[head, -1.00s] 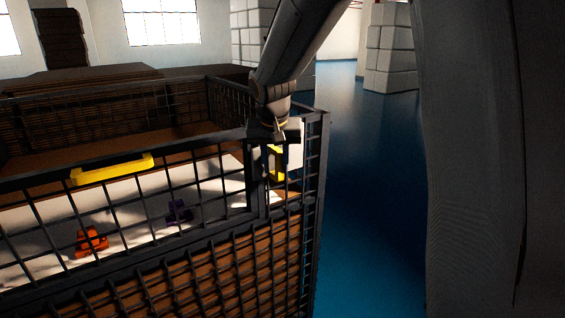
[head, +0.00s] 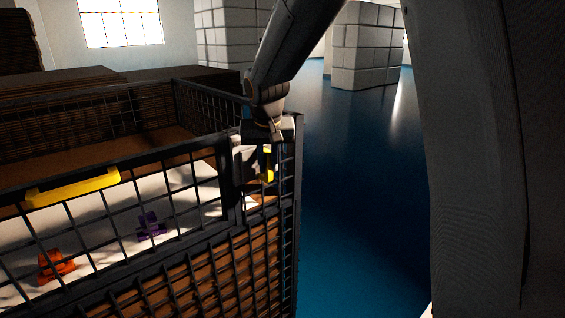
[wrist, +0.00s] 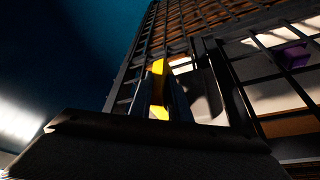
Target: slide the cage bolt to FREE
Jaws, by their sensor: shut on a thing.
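The cage (head: 110,245) is a dark wire-mesh box with a framed mesh front, on the left in the head view. A yellow upright piece, seemingly the bolt's handle (head: 267,165), is at the right end of the front, near the cage corner. My gripper (head: 268,150) comes down from above onto it and is shut on it. In the wrist view the yellow bolt handle (wrist: 158,88) stands between my dark fingers, with mesh behind it. The bolt's rod and any FREE marking cannot be made out.
A yellow bar (head: 73,187) is on the cage's front top rail. Inside lie an orange object (head: 55,266) and a purple object (head: 151,226); the purple one also shows in the wrist view (wrist: 292,55). Blue floor (head: 360,200) is open right of the cage. A white block pillar (head: 367,45) stands behind.

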